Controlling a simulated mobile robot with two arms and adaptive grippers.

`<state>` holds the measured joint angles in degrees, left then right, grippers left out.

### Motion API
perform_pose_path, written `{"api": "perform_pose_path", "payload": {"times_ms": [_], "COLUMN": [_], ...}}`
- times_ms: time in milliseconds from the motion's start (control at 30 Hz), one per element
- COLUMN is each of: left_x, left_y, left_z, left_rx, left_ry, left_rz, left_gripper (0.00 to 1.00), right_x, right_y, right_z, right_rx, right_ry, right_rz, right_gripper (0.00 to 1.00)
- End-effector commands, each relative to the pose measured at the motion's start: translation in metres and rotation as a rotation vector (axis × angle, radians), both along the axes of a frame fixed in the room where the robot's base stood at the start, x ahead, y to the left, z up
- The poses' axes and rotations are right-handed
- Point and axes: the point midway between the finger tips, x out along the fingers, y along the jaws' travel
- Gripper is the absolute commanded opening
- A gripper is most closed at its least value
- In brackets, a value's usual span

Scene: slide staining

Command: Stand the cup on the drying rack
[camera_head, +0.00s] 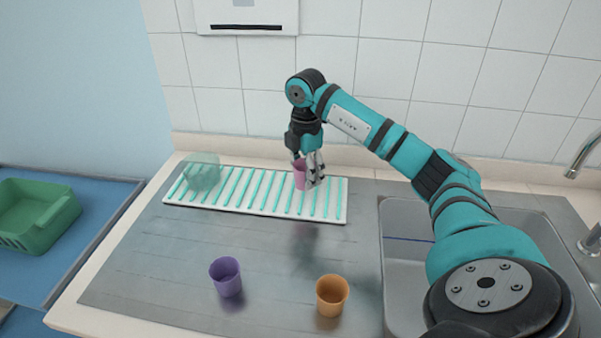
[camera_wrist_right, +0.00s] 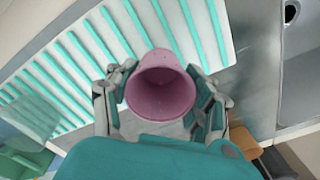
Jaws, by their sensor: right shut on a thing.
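A pink cup (camera_head: 300,174) is held between the fingers of my right gripper (camera_head: 308,168), over the right half of the drying rack. In the right wrist view the pink cup (camera_wrist_right: 160,88) shows its open mouth to the camera, with the fingers of my right gripper (camera_wrist_right: 160,100) on both sides of it. The drying rack (camera_head: 338,206) is a white tray with teal slats; it also shows in the right wrist view (camera_wrist_right: 243,40). I cannot tell whether the cup's base touches the slats. My left gripper is out of view.
A pale green translucent cup-like thing (camera_head: 202,172) stands on the rack's left end. A purple cup (camera_head: 226,277) and an orange cup (camera_head: 331,296) stand on the grey counter in front. A sink (camera_head: 402,262) is right, a green crate (camera_head: 40,212) far left.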

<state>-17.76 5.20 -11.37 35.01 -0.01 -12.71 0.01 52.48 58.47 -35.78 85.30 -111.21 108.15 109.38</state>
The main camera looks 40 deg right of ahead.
Motion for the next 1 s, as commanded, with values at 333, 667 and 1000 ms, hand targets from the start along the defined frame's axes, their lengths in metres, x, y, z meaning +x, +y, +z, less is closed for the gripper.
{"api": "perform_pose_path", "payload": {"times_ms": [333, 667, 1000], "left_x": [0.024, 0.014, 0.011], "left_y": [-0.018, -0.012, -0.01], "left_z": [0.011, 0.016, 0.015], "left_rx": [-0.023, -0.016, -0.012], "left_ry": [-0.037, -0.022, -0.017], "left_rz": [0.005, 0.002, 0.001], "left_gripper": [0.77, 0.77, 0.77], "right_x": [0.019, 0.02, 0.019], "right_y": [-0.007, -0.007, -0.007], "right_z": [-0.011, -0.038, -0.04], "right_rx": [0.0, 0.0, 0.0], "right_ry": [0.002, -0.002, -0.001], "right_rz": [0.001, 0.0, 0.0], "right_gripper": [0.22, 0.22, 0.66]}}
